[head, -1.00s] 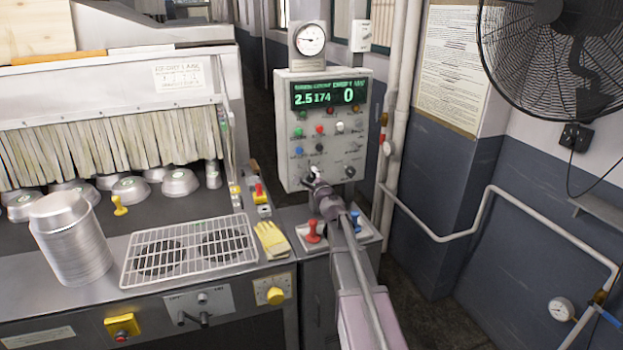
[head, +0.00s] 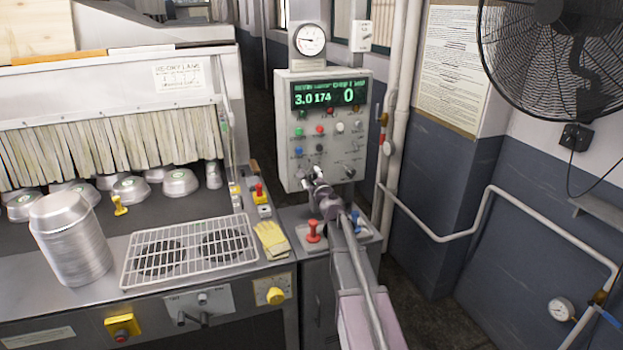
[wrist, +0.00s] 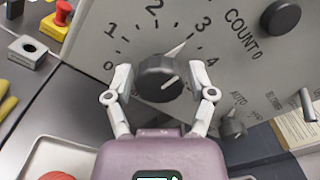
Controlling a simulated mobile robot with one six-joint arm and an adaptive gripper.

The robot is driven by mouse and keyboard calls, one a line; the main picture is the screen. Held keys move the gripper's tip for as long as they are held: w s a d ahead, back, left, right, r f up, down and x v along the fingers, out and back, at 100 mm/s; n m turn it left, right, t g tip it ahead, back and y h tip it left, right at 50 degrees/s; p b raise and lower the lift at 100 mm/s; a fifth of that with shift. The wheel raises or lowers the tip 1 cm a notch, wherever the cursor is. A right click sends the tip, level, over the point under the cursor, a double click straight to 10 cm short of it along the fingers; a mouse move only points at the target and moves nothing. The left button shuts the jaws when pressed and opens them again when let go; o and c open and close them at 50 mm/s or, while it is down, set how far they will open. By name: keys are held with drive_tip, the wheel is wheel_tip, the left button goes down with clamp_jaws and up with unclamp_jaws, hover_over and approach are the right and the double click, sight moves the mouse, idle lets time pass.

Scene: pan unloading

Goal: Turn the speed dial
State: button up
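The black speed dial (wrist: 163,77) is on a grey panel face in the wrist view, inside a printed scale of numbers. Its pale pointer is at about the 3. My gripper (wrist: 164,88) is open, with one finger on each side of the dial and a visible gap to it on both sides. In the head view my gripper (head: 318,184) is at the lower part of the control box (head: 291,175), where it hides at least part of the dial. The green display (head: 329,95) reads 3.0, 174 and 0.
A black COUNT knob (wrist: 281,17) and an AUTO selector (wrist: 233,126) are near the dial. Stacked pans (head: 70,240) and a wire rack (head: 188,250) are to the left. Pipes run at right.

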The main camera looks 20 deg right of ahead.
drive_tip(key=shift+s, duration=0.15)
idle(0.3)
drive_tip(key=s, duration=1.2)
drive_tip(key=shift+w, duration=0.1)
idle(0.3)
drive_tip(key=s+a+f+n+g+y, duration=0.3)
drive_tip(key=a+f+n+g, duration=0.1)
drive_tip(key=a+n, duration=0.4)
drive_tip(key=s+a+f+n+g+y, duration=0.3)
drive_tip(key=s+a+f+n+g, duration=0.15)
drive_tip(key=a+n, duration=0.35)
drive_tip(key=s+f+n+g+h, duration=0.2)
drive_tip(key=s+f+n+g, duration=0.1)
drive_tip(key=s, duration=0.2)
drive_tip(key=s+f+n+g+h, duration=0.2)
drive_tip(key=s+f+n+g, duration=0.1)
drive_tip(key=s+n, duration=0.1)
drive_tip(key=s+d+f+n+g+h, duration=0.1)
drive_tip(key=s+f+n+g+h, duration=0.1)
drive_tip(key=s, duration=0.4)
drive_tip(key=shift+s+f+n+g, duration=0.2)
drive_tip(key=shift+f+n+g, duration=0.2)
drive_tip(key=shift+f+n, duration=0.15)
drive_tip(key=shift+s+f+n+g, duration=0.2)
drive_tip(key=shift+f+n+g, duration=0.15)
drive_tip(key=shift+f+n, duration=0.15)
